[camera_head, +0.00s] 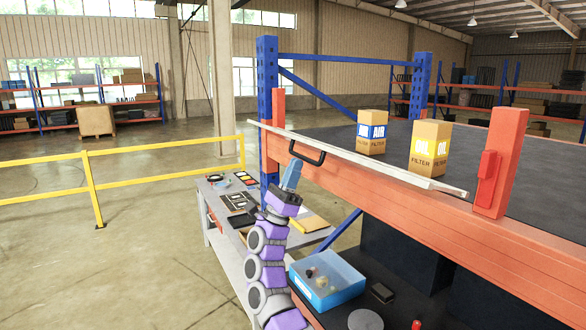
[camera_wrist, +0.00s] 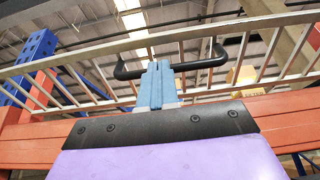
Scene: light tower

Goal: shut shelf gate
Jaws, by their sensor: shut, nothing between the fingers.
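The shelf gate (camera_head: 400,174) is a pale metal rail frame along the front of the orange shelf beam (camera_head: 420,215). The head view shows it nearly edge-on; the wrist view shows its slanting bars and long rails (camera_wrist: 85,52) from below. A black U-shaped handle (camera_head: 308,154) is on its left half and also shows in the wrist view (camera_wrist: 212,61). My gripper (camera_head: 292,175) has its blue fingers shut, pointing up just below the handle. In the wrist view the fingertips (camera_wrist: 158,68) overlap the handle's middle; I cannot tell whether they touch. A red latch-like block (camera_head: 487,179) is on the right orange post (camera_head: 503,155).
Two filter boxes, AIR (camera_head: 372,132) and OIL (camera_head: 430,147), stand on the shelf behind the gate. A blue upright (camera_head: 267,100) rises at left. Below are a grey worktable (camera_head: 213,205) and a blue bin (camera_head: 325,285). Open floor and a yellow railing (camera_head: 140,150) lie left.

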